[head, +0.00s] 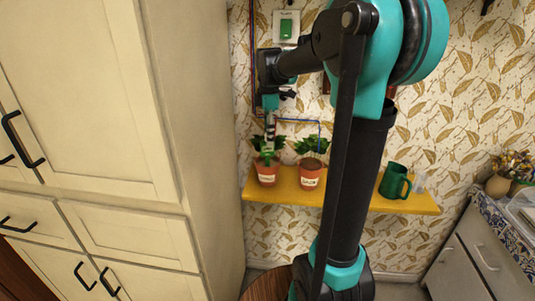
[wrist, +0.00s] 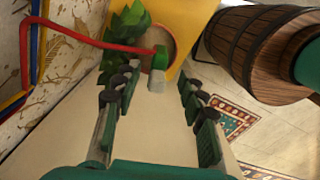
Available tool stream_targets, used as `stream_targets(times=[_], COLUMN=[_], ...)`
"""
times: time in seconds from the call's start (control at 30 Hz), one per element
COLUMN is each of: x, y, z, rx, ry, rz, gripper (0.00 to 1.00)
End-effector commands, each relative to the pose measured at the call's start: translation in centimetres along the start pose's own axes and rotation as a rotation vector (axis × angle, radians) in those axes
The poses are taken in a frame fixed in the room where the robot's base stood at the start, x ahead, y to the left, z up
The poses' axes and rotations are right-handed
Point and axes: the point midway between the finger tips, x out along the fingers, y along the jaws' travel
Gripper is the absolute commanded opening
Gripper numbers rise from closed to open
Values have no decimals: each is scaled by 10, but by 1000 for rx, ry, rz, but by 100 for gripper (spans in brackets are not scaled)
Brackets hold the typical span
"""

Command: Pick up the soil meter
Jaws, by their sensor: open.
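The soil meter appears to be the small piece with a green top and pale grey end (wrist: 157,70) in the wrist view, beside the plant in the left pot (head: 267,177). A red cable runs to it. In the head view I cannot clearly tell it from my gripper's tip. My gripper (head: 268,142) points down over the left pot. In the wrist view its fingers (wrist: 158,82) are spread on either side of the line to the meter, with nothing visibly gripped. The meter shows beyond the fingertips; I cannot tell the exact gap.
A yellow shelf (head: 340,200) carries the left pot, a second plant pot (head: 310,178) and a green mug (head: 394,182). A tall cream cabinet (head: 190,130) stands close on the left. A wooden barrel (wrist: 245,50) shows at right in the wrist view.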

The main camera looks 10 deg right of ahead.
Motion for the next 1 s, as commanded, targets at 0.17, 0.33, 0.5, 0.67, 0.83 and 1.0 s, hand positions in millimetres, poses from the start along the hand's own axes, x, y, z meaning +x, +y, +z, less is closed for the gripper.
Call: stream_targets(times=[0.17,0.33,0.5,0.67,0.83,1.0], x=[13,29,53,64,65,65], y=[0,2,4,3,3,3], z=[0,-3,-5,-5,-5,-5], rx=[0,0,1,1,1,1], ry=[0,0,0,0,0,0], rz=[0,0,0,0,0,0], gripper=[41,41,41,41,41,26])
